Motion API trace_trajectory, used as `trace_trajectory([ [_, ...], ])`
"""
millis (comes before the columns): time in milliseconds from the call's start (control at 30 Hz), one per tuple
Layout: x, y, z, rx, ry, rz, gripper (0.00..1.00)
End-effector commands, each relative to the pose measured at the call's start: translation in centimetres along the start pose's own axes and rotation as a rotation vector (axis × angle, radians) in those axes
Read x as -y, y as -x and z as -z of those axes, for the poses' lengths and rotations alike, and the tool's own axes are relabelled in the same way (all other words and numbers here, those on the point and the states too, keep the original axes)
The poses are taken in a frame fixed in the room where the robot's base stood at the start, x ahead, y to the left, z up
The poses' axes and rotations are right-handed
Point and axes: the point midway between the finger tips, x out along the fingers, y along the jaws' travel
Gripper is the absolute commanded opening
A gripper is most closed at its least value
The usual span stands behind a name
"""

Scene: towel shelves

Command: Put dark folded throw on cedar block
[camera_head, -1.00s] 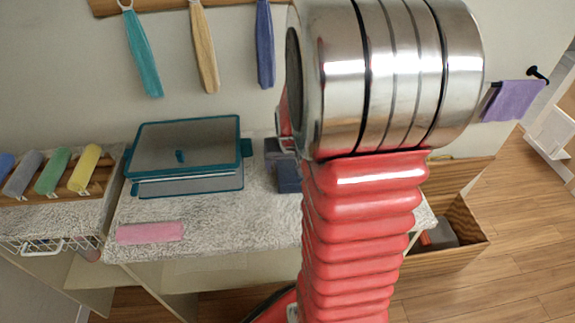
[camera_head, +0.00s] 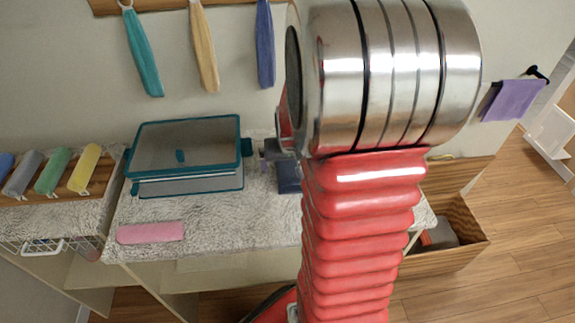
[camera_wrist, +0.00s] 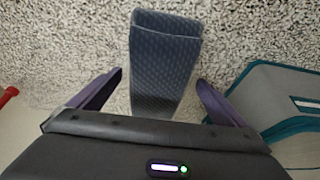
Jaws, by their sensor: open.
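The dark folded throw (camera_wrist: 163,62) is a slate-blue, textured, narrow folded bundle on the pale speckled surface in the wrist view. In the head view a dark blue part of it (camera_head: 289,179) shows on the grey fleecy shelf top, just left of my red arm, which hides the rest. My gripper (camera_wrist: 160,78) is open, with its two purple fingers on either side of the throw's near part and visible gaps to both. I cannot make out the cedar block in either view.
A teal-edged case (camera_head: 188,155) stands left of the throw and shows at the right in the wrist view. A pink folded cloth (camera_head: 150,232) lies at the shelf's front left. A wooden box (camera_head: 455,245) stands on the floor at right. Towels hang on the wall behind.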

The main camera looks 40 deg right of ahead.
Motion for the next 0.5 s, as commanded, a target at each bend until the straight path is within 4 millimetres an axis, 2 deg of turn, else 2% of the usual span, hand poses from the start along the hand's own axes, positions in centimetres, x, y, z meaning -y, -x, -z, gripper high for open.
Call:
trace_trajectory([
  [233, 0.0, 1.6, 0.1, -0.003, 0.0, 0.0, 0.97],
  [500, 0.0, 4.7, 0.1, -0.004, 0.0, 0.0, 0.97],
])
